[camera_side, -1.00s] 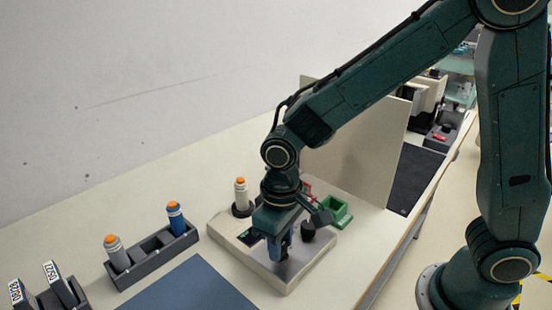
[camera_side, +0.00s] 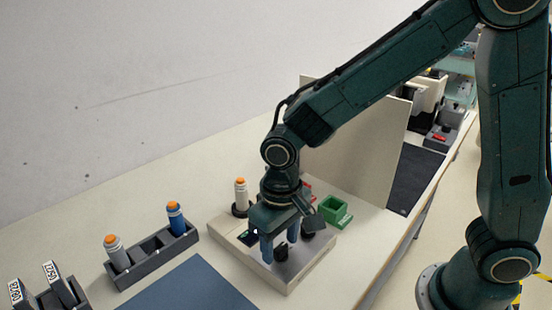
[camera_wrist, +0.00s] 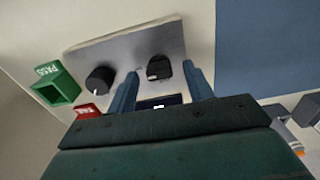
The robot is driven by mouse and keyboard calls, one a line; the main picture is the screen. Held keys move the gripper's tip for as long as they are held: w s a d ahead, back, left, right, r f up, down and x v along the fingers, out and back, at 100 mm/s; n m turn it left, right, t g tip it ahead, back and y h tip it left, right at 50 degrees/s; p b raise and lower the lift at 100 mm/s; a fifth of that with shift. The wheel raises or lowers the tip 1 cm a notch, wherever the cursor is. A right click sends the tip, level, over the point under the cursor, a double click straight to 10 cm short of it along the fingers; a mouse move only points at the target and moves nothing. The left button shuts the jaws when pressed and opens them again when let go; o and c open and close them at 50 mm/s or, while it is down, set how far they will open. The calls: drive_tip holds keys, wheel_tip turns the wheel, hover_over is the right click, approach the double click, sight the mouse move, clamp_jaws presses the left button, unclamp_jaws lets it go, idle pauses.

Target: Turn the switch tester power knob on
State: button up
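The switch tester (camera_side: 301,278) is a pale box with a metal top plate; it also shows in the wrist view (camera_wrist: 120,48). One black knob (camera_wrist: 158,68) with a light mark lies between my fingertips; it shows in the side view too (camera_side: 281,252). A second black knob (camera_wrist: 99,80) with a white pointer stands to its left in the wrist view. I see no readable label telling which is the power knob. My gripper (camera_side: 280,257) points down over the plate. Its two blue fingers are apart, with visible gaps beside the knob.
A green PASS bin (camera_side: 334,211) and a red FAIL bin (camera_wrist: 88,111) stand close to the tester. A small dark display (camera_wrist: 160,103) is on its top. A white, orange-topped cylinder (camera_side: 240,192) stands at its back corner. A dark rack (camera_side: 152,262) and blue mat (camera_side: 190,288) lie left.

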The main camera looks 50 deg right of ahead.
sight(285, 245)
idle(0.3)
wheel_tip(285, 245, up, 14)
idle(0.8)
drive_tip(key=shift+f, duration=0.1)
drive_tip(key=s+d+r+t, duration=0.2)
drive_tip(key=s+d+t, duration=0.3)
drive_tip(key=s+d, duration=0.8)
drive_tip(key=d, duration=0.3)
drive_tip(key=shift+s+t, duration=0.3)
drive_tip(key=shift+s, duration=0.05)
idle(0.7)
